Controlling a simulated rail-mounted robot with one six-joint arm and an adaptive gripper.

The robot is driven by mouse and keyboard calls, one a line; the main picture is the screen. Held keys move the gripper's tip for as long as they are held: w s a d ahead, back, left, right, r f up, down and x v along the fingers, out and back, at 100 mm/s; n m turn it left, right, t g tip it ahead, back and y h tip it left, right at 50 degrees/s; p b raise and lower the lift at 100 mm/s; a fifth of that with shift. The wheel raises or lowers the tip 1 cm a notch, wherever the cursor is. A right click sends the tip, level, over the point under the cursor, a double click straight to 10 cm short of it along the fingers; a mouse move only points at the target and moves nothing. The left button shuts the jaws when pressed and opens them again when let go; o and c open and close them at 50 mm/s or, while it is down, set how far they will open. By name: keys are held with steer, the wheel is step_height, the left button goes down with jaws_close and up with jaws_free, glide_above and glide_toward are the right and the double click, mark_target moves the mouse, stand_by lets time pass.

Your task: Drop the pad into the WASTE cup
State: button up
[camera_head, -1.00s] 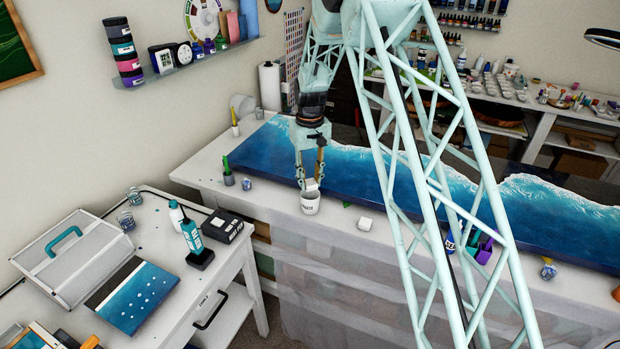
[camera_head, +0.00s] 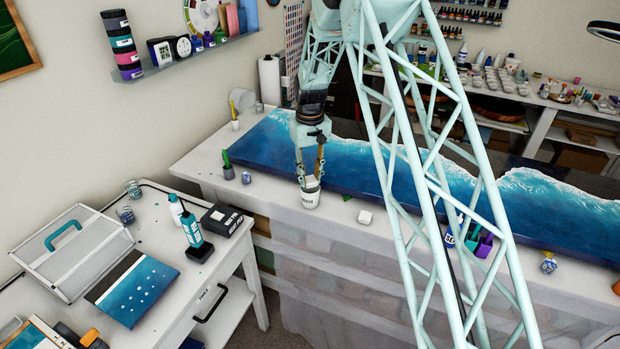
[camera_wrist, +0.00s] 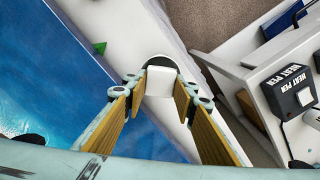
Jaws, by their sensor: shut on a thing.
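The white WASTE cup (camera_head: 310,200) stands upright near the front edge of the long bench, in front of the blue wave panel. My gripper (camera_head: 311,179) points down right over the cup, its fingertips at the cup's mouth. In the wrist view, my gripper (camera_wrist: 162,78) is shut on a white pad (camera_wrist: 160,83) between the two fingertips. The rounded rim of the cup (camera_wrist: 158,60) shows just behind the pad. The pad overlaps the mouth in this view; I cannot tell how deep it sits.
The blue wave panel (camera_head: 270,150) fills much of the bench behind the cup. A white block (camera_head: 365,217) lies to the cup's right, and a green bit (camera_head: 346,197) lies near it. A small pot (camera_head: 229,172) stands to the left. A side table (camera_head: 160,255) stands in front-left.

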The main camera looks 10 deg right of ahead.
steer(key=o, duration=0.9)
steer(key=shift+r, duration=0.1)
step_height(320, 180, up, 12)
steer(key=shift+f, duration=0.1)
stand_by(0.5)
stand_by(0.8)
